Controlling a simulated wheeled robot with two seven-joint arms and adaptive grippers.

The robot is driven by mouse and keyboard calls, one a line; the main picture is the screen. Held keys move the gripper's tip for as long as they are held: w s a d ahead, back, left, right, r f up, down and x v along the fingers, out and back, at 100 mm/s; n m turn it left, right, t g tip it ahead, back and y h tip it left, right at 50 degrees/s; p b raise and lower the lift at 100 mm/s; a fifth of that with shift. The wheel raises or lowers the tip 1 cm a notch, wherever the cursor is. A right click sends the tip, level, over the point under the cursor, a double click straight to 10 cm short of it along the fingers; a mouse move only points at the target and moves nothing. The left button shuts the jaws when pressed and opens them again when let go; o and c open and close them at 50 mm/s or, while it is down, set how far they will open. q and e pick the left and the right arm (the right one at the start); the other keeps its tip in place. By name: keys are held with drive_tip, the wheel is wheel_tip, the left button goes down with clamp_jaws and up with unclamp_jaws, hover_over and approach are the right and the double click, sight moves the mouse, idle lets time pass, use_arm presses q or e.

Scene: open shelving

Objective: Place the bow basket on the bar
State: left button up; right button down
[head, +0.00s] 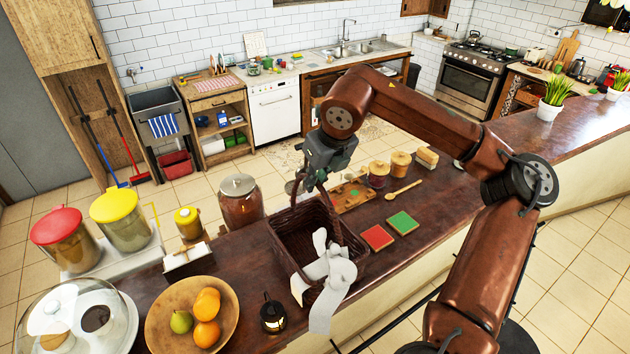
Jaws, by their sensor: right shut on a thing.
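The bow basket (290,226) is a dark brown wicker basket with a tall handle and a large white bow on its near side. It is at the near edge of the dark wooden bar (420,226), with the bow hanging over the edge. My right gripper (312,182) is above the basket, shut on its handle. I cannot tell whether the basket's bottom touches the bar top. My left gripper is not in view.
A fruit bowl (160,318), a small lantern (272,314) and a glass jar (241,205) stand left of the basket. The bar farther right is clearer.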

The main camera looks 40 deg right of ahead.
drive_tip(key=shift+f, duration=0.15)
drive_tip(key=c, duration=2)
unclamp_jaws()
drive_tip(key=shift+r, duration=0.3)
drive_tip(key=b+v, duration=0.1)
drive_tip(key=v, duration=1.1)
drive_tip(key=shift+s+f, duration=0.1)
